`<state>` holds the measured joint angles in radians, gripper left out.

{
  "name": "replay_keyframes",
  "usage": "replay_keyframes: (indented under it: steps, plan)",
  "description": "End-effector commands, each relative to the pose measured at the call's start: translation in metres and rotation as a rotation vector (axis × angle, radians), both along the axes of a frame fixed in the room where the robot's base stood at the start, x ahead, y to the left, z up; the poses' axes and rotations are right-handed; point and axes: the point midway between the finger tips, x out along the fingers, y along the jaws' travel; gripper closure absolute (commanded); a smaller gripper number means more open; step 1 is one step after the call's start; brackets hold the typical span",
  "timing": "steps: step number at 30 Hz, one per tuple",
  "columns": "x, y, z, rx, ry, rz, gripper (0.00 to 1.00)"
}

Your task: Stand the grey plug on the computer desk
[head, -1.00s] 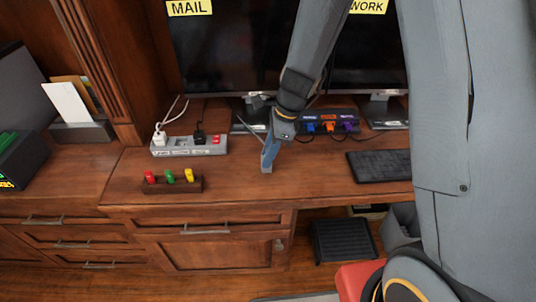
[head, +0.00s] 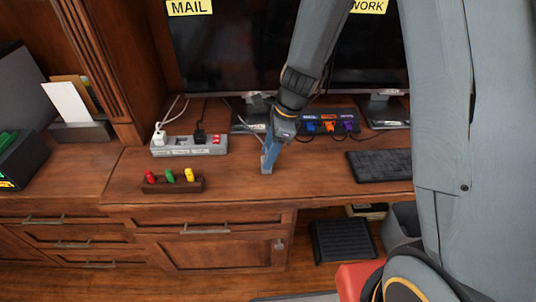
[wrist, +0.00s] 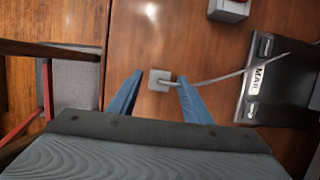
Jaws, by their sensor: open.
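The grey plug (wrist: 159,80) stands on the computer desk (wrist: 185,40) in the wrist view, a small square block with a grey cable running off to the right. It also shows small in the head view (head: 266,170), under my fingers. My gripper (wrist: 160,76) is open, with one blue fingertip on each side of the plug and a gap at the left. The cable passes at the right finger; whether they touch I cannot tell. In the head view my gripper (head: 268,160) points down at the bare desk top (head: 235,178).
A grey power strip (head: 190,147) with a white and a black plug lies left. A wooden block (head: 173,186) with red, green and yellow pieces stands near the front edge. A hub with coloured plugs (head: 328,125) and a keyboard (head: 380,164) lie right. Monitors stand behind.

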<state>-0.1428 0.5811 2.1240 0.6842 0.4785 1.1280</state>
Motion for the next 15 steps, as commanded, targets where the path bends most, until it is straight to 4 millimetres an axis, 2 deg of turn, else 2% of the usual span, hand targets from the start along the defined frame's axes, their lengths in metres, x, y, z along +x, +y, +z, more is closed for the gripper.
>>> replay_keyframes:
  steps: [15]
  plan:
    - [0.0,-0.028,0.088,0.0,-0.004,-0.002,0.55]
